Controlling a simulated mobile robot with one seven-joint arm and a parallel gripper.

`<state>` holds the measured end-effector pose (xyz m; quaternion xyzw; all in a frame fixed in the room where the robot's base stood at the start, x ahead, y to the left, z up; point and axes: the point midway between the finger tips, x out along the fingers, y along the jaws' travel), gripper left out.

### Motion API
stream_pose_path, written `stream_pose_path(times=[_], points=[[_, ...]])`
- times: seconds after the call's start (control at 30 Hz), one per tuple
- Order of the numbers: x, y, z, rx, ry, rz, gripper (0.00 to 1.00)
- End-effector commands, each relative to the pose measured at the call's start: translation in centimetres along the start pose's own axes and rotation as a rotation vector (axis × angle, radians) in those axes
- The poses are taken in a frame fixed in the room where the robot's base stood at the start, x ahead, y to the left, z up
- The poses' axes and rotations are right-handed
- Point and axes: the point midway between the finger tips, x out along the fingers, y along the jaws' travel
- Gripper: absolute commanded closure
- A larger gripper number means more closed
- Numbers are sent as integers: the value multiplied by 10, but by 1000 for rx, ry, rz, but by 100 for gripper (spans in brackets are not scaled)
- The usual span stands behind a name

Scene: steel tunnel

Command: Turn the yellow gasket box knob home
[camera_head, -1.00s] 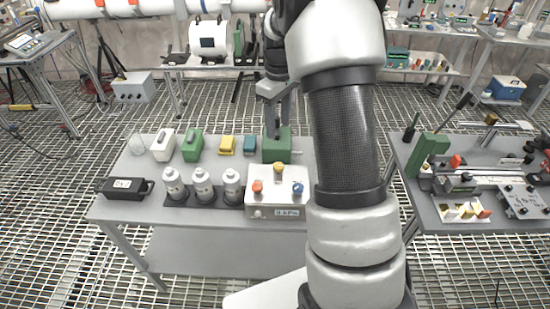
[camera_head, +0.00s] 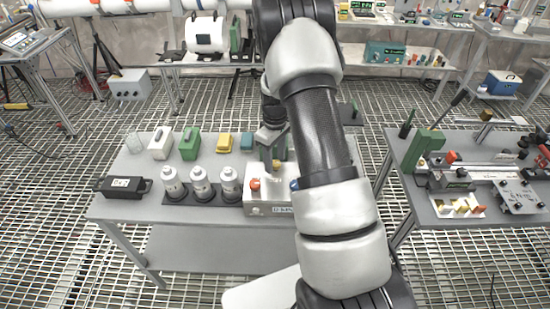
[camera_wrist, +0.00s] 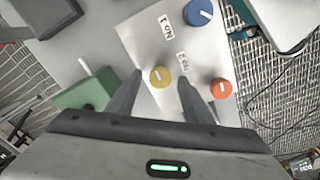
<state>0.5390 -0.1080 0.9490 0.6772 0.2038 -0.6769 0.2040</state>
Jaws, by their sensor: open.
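The yellow knob (camera_wrist: 160,75) sits on a pale control box and has a white bar marking across its top. The blue knob (camera_wrist: 198,12) and the orange-red knob (camera_wrist: 221,88) are on the same box. The white box (camera_head: 256,206) shows at the front right of the grey table, partly hidden by my arm. My gripper (camera_wrist: 159,80) is open, with one finger on each side of the yellow knob in the wrist view. I cannot tell how far above the knob the fingertips are, or whether they touch it.
The green container (camera_wrist: 92,92) lies left of my gripper in the wrist view. Three white bottles (camera_head: 200,184) stand left of the box. A black case (camera_head: 124,186) lies at the table's left. A second table (camera_head: 420,205) with fixtures stands at the right.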

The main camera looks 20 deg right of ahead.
Motion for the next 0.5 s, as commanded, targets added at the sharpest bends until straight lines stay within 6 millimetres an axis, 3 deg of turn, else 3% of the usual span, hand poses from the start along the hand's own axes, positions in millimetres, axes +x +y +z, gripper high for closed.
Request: stream_pose_path(times=[0.17,0.4,0.5], points=[[0,0,0,0,0,0,54],[0,0,0,0,0,0,92],[0,0,0,1,0,0,95]])
